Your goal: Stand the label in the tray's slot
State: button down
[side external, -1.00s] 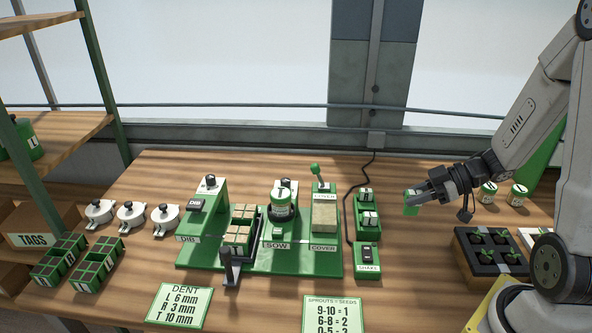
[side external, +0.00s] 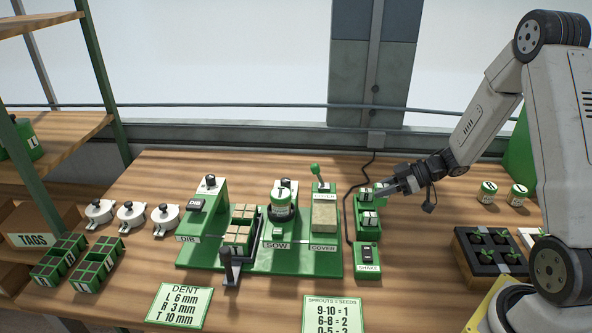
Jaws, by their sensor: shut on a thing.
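My gripper (side external: 383,191) is shut at the right edge of a small green rack (side external: 377,228), coming in from the right. The green label (side external: 378,186) in its jaws is mostly hidden, with only a little green showing at the fingertips. I cannot tell whether it touches the rack. The tray (side external: 236,251), with several brown soil-filled cells, sits on the green seeder base, left of the SOW station and well left of my gripper. The tray's slot is too small to make out.
The green seeder base (side external: 210,262) carries the DIB arch (side external: 212,190), a SOW jar (side external: 281,205) and a COVER box (side external: 324,217) with a raised lever. A SHAKE switch (side external: 367,256) stands in front of the rack. Seedling tray (side external: 470,263) at right; bare wood between.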

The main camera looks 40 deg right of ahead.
jog(key=shift+w+d+f, duration=0.2)
jog(key=shift+w+f, duration=0.6)
jog(key=shift+f, duration=0.15)
jog(key=shift+w+d+f, duration=0.2)
jog(key=shift+w+f, duration=0.55)
jog(key=shift+f, duration=0.2)
jog(key=shift+w+f, duration=0.1)
jog(key=shift+w+d+f, duration=0.1)
jog(key=shift+w+f, duration=0.25)
jog(key=shift+f, duration=1.55)
jog(key=shift+f, duration=0.2)
jog(key=shift+c, duration=2.4)
grip_release()
jog(key=shift+v, duration=3.9)
